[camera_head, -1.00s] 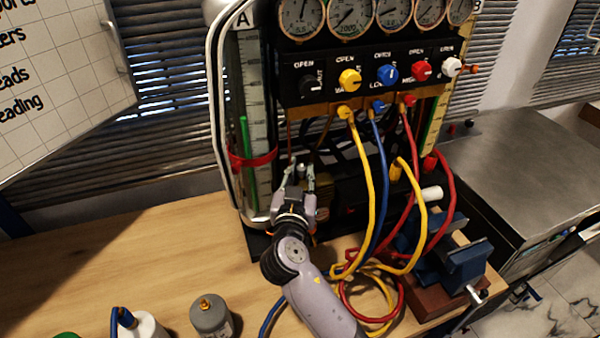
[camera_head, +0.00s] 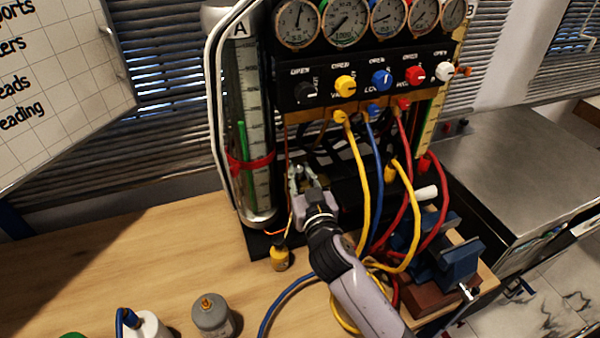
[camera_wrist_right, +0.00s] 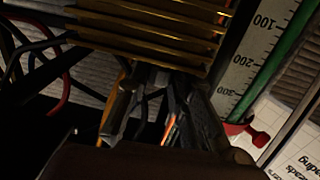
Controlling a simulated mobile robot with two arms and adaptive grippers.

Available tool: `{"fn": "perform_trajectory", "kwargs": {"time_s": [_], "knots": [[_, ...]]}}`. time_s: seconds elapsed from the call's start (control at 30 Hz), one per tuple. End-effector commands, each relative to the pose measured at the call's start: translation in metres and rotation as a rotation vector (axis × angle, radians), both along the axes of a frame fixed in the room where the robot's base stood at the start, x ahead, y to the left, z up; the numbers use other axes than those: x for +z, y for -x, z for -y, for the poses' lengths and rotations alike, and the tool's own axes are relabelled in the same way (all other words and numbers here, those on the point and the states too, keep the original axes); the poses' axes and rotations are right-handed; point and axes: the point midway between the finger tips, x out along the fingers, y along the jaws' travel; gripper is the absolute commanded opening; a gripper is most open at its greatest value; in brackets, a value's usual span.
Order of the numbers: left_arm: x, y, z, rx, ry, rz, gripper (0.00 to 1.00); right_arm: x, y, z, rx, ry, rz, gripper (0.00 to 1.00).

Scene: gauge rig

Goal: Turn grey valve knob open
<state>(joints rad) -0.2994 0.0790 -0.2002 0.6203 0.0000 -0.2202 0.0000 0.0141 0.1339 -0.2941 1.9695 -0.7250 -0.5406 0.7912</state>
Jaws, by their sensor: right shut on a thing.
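The rig's knob row has a dark knob (camera_head: 305,92) at left, then yellow (camera_head: 345,86), blue (camera_head: 381,80), red (camera_head: 414,75) and pale white-grey (camera_head: 444,71) knobs. None is plainly grey. My right gripper (camera_head: 303,172) is well below this row, at the dark lower front of the rig beside the scale tube. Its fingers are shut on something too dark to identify. In the wrist view the fingers (camera_wrist_right: 152,115) are below ribbed brass-coloured bars (camera_wrist_right: 150,35), with dark parts and an orange strip between them. My left gripper is not in view.
Yellow (camera_head: 364,190), blue (camera_head: 376,165) and red (camera_head: 415,150) hoses hang right of my gripper. A blue vise (camera_head: 455,262) stands at lower right. A grey canister (camera_head: 212,318) and a white bottle (camera_head: 147,325) stand at the front. The bench at left is clear.

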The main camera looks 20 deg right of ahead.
Motion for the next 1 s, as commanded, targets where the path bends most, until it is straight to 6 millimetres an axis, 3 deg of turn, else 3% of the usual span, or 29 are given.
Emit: {"fn": "perform_trajectory", "kwargs": {"time_s": [0.13,0.17,0.43,0.77,1.0], "knots": [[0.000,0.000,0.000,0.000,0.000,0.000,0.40,0.002,0.000,0.000,0.000,0.001,0.006,0.00],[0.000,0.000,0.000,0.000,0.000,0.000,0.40,0.002,0.000,0.000,0.000,0.001,0.006,0.22],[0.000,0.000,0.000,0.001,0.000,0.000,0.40,0.001,0.000,0.000,-0.001,0.000,0.003,0.40],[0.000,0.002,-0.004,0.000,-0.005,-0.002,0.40,0.000,0.001,0.000,-0.001,0.000,0.001,0.41],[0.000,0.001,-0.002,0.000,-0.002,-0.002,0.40,-0.001,0.033,-0.002,-0.001,-0.003,-0.002,0.41]]}}
